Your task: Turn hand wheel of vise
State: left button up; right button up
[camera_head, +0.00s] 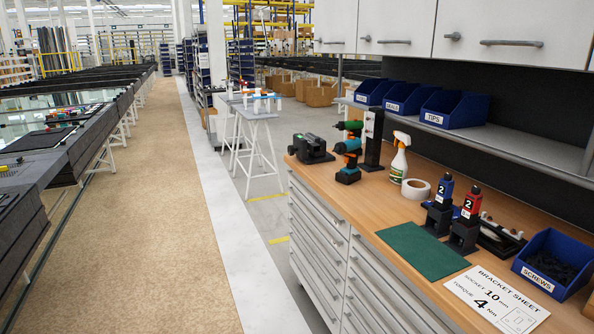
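A small dark vise-like device (310,148) sits on the far left corner of the wooden workbench top (380,205). It is black and blocky. It is too small in the view to make out a hand wheel clearly. Neither of my grippers is in view.
Right of the vise stand drills (349,160), a spray bottle (399,160) and a tape roll (416,190). Nearer are a green mat (420,250), two numbered tools (439,212), a bracket sheet (495,300) and a blue screws bin (556,262). Open floor (160,200) lies left of the bench.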

aim_at(291, 150)
jog(key=i+j+z, duration=0.15)
jog(key=i+j, duration=0.2)
jog(key=i, duration=0.15)
jog(key=i+j+z, duration=0.1)
jog(key=i+j, duration=0.25)
jog(key=i, duration=0.15)
jog(key=z, duration=0.25)
